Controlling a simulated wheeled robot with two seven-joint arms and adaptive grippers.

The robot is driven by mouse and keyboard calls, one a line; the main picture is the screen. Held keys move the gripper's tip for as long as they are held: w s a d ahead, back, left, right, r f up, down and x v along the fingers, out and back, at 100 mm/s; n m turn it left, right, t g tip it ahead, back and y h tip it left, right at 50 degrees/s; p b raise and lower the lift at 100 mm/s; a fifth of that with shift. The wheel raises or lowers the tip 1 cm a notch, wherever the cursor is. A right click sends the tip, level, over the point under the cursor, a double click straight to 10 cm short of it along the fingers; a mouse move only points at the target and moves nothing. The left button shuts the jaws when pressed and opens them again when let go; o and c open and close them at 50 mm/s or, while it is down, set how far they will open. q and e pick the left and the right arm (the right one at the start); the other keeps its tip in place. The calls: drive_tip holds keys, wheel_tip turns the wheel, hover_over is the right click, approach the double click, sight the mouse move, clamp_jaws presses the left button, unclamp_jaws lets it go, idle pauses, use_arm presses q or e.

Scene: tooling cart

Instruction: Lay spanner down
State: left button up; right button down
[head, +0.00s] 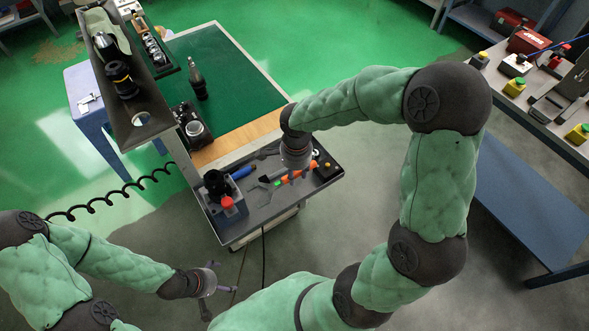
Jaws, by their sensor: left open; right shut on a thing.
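My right gripper (292,172) reaches down from above over the dark tray (262,215) on the front of the cart. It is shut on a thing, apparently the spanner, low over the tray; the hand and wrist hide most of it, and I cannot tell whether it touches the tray. Grey metal and orange parts show around the fingertips. My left gripper (217,281) is open and empty, in front of the cart and clear of the tray.
In the tray lie a blue-handled tool (242,172), a black-and-red item in a grey holder (226,204) and a yellow-and-black piece (326,170). A green mat (225,100) with a dark bottle (198,85) lies behind. A side bench (545,110) stands right.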

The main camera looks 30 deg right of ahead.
sight(295, 191)
drive_tip(key=shift+w+f+b, duration=0.1)
drive_tip(key=shift+f+b, duration=0.3)
drive_tip(key=shift+f, duration=0.45)
drive_tip(key=shift+f+b, duration=0.9)
drive_tip(key=shift+f, duration=0.5)
drive_tip(key=shift+f+b, duration=1.8)
drive_tip(key=shift+b, duration=0.05)
drive_tip(key=c, duration=0.8)
unclamp_jaws()
drive_tip(key=shift+r, duration=0.1)
wheel_tip(295, 191, up, 12)
drive_tip(key=shift+f, duration=0.1)
